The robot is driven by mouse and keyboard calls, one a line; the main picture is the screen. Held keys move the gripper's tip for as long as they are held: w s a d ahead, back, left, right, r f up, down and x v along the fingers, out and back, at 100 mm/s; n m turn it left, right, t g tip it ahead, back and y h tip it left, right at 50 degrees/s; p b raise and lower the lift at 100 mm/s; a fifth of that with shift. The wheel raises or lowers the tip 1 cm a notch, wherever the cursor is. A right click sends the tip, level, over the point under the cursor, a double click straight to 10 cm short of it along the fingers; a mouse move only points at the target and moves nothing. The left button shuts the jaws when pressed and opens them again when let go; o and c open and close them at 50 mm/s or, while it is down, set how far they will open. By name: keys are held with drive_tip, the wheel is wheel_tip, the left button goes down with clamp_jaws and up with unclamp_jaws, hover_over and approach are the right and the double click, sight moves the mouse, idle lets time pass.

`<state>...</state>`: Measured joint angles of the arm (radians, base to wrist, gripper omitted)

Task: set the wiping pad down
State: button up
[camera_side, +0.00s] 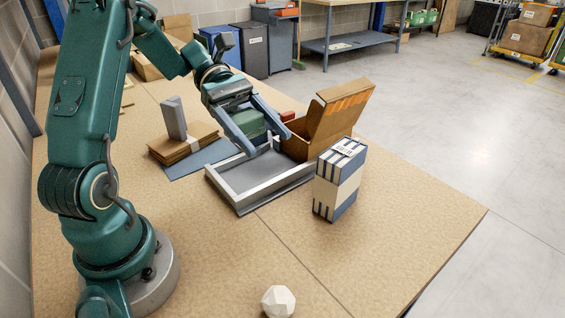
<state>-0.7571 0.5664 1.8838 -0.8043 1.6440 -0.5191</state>
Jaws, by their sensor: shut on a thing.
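My gripper (268,145) hangs over the light grey shallow tray (222,188) at the middle of the table. A green block, which I take to be the wiping pad (249,122), is between its two grey fingers, and the fingers are shut on it. The fingertips point down toward the tray's far part. The fingers hide part of the pad, and I cannot tell whether its underside touches the tray.
An open cardboard box (322,125) stands just behind the tray's right side. A blue-and-white striped box (338,185) stands to its right. A banded cardboard stack (175,152) lies left, by a blue-grey sheet (195,165). A white faceted ball (278,301) lies in front.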

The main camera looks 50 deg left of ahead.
drive_tip(key=w+d, duration=0.5)
drive_tip(key=d, duration=0.3)
drive_tip(key=n+t+y, duration=0.1)
drive_tip(key=n+t, duration=0.3)
hover_over(379, 280)
wheel_tip(379, 280, down, 5)
drive_tip(key=shift+f, duration=5.5)
drive_tip(key=shift+f, duration=0.2)
drive_tip(key=o, duration=1.3)
